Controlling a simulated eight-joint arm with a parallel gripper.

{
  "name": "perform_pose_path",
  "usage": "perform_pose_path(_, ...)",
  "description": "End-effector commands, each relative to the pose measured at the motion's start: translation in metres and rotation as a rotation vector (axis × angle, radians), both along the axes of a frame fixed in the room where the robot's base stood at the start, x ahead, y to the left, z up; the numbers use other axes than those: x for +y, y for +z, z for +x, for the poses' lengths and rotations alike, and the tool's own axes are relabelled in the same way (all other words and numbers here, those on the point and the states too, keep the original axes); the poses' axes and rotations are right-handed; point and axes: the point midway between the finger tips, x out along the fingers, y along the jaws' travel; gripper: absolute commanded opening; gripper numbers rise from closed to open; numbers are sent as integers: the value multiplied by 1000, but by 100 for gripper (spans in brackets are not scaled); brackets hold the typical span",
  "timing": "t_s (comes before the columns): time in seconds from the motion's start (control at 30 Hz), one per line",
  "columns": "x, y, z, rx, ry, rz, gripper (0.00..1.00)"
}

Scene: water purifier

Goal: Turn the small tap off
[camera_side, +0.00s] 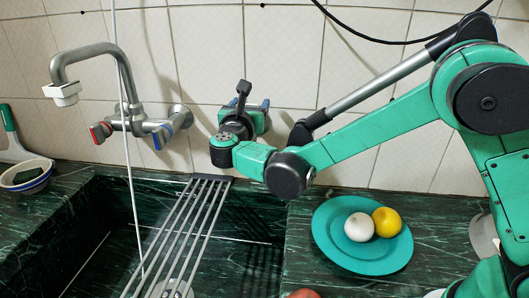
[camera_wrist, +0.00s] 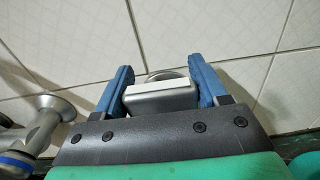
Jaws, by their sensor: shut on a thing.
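The small tap (camera_wrist: 160,97) shows in the wrist view as a silver, block-shaped handle with a pale top edge, close to the tiled wall. My gripper (camera_wrist: 163,84) has its two blue fingers on either side of this handle and is shut on it. In the side view my gripper (camera_side: 262,108) is up against the wall, right of the large faucet. There the small tap is hidden behind my gripper and wrist, so its turn angle cannot be read.
A large wall faucet (camera_side: 137,118) with red and blue knobs stands to the left. A metal rack (camera_side: 190,225) lies across the dark sink. A thin white tube hangs before the faucet. A teal plate (camera_side: 365,258) holds a white ball-like item (camera_side: 359,226) and a yellow fruit (camera_side: 387,222).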

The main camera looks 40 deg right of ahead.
Motion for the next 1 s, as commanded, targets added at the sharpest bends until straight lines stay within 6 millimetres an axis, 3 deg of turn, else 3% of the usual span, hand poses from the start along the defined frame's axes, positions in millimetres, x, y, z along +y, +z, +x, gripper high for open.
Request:
perform_pose_path(0.3,0,0,0,0,-1,0,13)
perform_pose_path(0.33,0,0,0,0,-1,0,69)
perform_pose_path(0.43,0,0,0,0,-1,0,97)
perform_pose_path(0.77,2,0,-1,0,0,0,97)
perform_pose_path(1.0,26,0,-24,0,2,0,97)
